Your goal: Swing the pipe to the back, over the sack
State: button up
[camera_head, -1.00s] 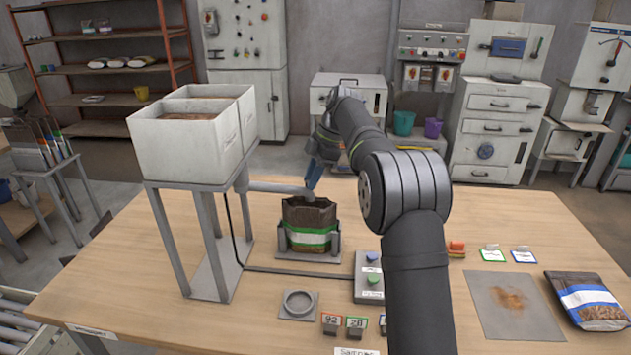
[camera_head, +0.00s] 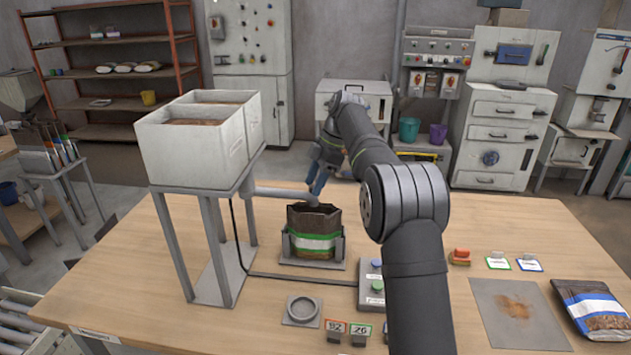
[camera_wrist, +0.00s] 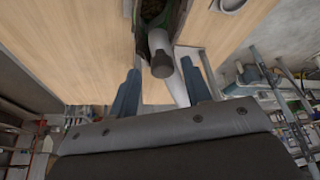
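The pale grey pipe (camera_head: 280,193) runs right from the hopper stand, and its end is above the back part of the sack. The open-topped brown sack (camera_head: 314,243), with a green and white band, stands upright in a grey holder (camera_head: 315,264). My gripper (camera_head: 315,189), with blue fingers, is at the pipe's end above the sack's back rim. In the wrist view my gripper (camera_wrist: 162,90) has its fingers spread, with the pipe's dark end (camera_wrist: 162,67) between and slightly beyond them. I cannot tell whether a finger touches it. The sack's rim shows at the top.
White hoppers (camera_head: 190,150) on a grey stand are left of the sack. A button box (camera_head: 373,288), a round dish (camera_head: 302,309) and number tags (camera_head: 346,329) are in front. A filled bag (camera_head: 592,310) lies at right. The table behind the sack looks clear.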

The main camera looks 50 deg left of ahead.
jog(key=v, duration=0.7)
jog(key=shift+r, duration=0.25)
dwell(0.3)
jog(key=x, duration=0.7)
jog(key=shift+d+f, duration=0.1)
jog(key=shift+f, duration=0.15)
jog(key=shift+d, duration=0.2)
jog(key=shift+a, duration=0.1)
